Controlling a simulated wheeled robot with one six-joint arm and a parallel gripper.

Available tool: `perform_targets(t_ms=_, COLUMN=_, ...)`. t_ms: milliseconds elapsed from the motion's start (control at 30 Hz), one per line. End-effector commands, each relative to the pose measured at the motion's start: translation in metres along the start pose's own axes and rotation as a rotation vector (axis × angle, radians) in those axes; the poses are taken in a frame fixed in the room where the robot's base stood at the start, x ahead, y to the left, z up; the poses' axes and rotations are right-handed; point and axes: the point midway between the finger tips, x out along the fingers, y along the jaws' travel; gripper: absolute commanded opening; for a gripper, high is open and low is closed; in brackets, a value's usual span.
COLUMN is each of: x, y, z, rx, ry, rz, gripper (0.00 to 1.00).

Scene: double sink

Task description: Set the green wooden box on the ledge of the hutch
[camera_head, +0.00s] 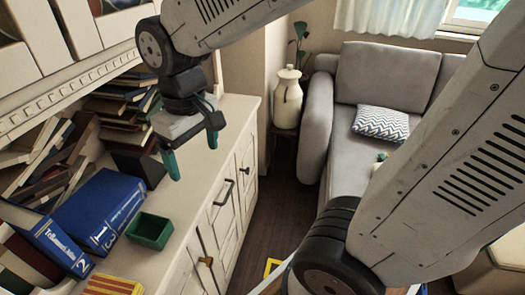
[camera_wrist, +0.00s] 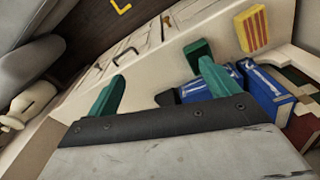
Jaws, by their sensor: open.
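The green wooden box (camera_head: 149,231) is a small open-topped box standing on the counter of the white hutch (camera_head: 190,205), to the right of thick blue books. In the wrist view the green box (camera_wrist: 196,48) shows just beyond one fingertip. My gripper (camera_head: 192,162) is open and empty, with its green fingers pointing down above the counter. It is farther back along the counter than the box and apart from it. The fingers also show in the wrist view (camera_wrist: 162,74). The upper ledge of the hutch (camera_head: 95,75) has a carved edge, at the upper left.
Blue books (camera_head: 100,210) stand beside the box, and leaning books (camera_head: 45,155) fill the space under the ledge. A yellow-and-red striped item (camera_head: 113,285) lies nearer. A dark block (camera_head: 138,165) sits behind. A grey sofa (camera_head: 385,85) and a cream jug (camera_head: 287,98) are beyond.

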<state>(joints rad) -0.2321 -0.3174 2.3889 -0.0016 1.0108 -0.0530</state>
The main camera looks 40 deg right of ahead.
Motion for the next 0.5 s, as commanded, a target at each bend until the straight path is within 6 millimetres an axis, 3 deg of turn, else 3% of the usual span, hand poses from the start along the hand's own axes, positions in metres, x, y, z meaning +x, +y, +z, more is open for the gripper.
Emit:
perform_targets(t_ms=100, x=-0.023, y=0.021, z=0.048, rx=0.104, ry=0.027, rz=0.008, gripper=0.87)
perform_targets(t_ms=233, x=-0.035, y=0.032, z=0.092, rx=0.197, ry=0.043, rz=0.016, gripper=0.87)
perform_targets(t_ms=400, x=-0.040, y=0.036, z=0.126, rx=0.269, ry=0.053, rz=0.022, gripper=0.87)
perform_targets(t_ms=500, x=-0.040, y=0.036, z=0.134, rx=0.286, ry=0.054, rz=0.024, gripper=0.87)
